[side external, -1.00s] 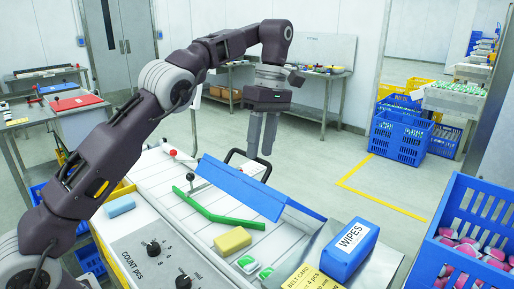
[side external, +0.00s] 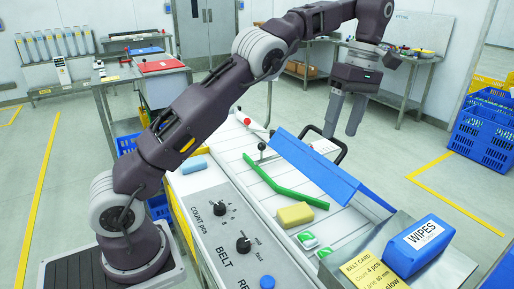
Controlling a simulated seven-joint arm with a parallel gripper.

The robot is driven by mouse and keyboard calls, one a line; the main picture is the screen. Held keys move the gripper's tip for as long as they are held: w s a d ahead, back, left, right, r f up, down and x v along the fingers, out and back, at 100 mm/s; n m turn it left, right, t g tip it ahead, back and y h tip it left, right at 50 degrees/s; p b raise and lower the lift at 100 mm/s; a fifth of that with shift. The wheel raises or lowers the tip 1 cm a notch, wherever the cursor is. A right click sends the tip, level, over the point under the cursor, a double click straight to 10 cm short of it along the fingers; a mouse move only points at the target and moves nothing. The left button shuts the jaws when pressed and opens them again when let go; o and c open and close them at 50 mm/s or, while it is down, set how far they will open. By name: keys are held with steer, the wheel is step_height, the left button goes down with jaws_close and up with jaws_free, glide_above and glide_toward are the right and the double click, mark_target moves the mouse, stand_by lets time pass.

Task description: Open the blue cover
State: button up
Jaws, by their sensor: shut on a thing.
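The blue cover (side external: 322,166) is a long, bent panel lying lengthwise over the white slatted belt (side external: 290,190). It is tilted, with a ridge along its length. A black looped handle (side external: 343,152) shows at its far side. My gripper (side external: 340,134) points down at this handle, beyond the cover's far edge. Its fingers are shut on the handle, though the exact contact is small and partly hidden.
A green bent strip (side external: 285,190), a yellow sponge (side external: 295,215) and green-white packs (side external: 308,240) lie on the belt. A blue WIPES pack (side external: 418,245) sits at the front right. A blue sponge (side external: 193,165) and control knobs (side external: 243,245) are at the left.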

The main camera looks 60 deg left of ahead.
mark_target(310, 162)
steer(key=shift+s+f, duration=0.35)
steer(key=shift+s, duration=0.05)
steer(key=s+f, duration=0.6)
steer(key=s, duration=0.1)
steer(key=shift+s+f, duration=0.2)
steer(key=shift+f, duration=0.2)
steer(key=s+f, duration=0.4)
steer(key=f, duration=0.4)
steer(key=s+r+m+t, duration=0.1)
steer(key=s+r+m, duration=0.1)
steer(key=r, duration=0.4)
steer(key=s+r+m+t, duration=0.1)
steer(key=s+r+m, duration=0.15)
steer(key=r, duration=0.35)
steer(key=s+r+m+t, duration=0.1)
steer(key=s+m+t, duration=0.2)
steer(key=s+m, duration=0.3)
steer(key=s+d+r+m+t, duration=0.1)
steer(key=s+r+m+t, duration=0.1)
steer(key=s+m, duration=0.5)
steer(key=shift+s+r+t, duration=0.15)
steer(key=shift+s+t, duration=0.2)
steer(key=shift+t, duration=0.05)
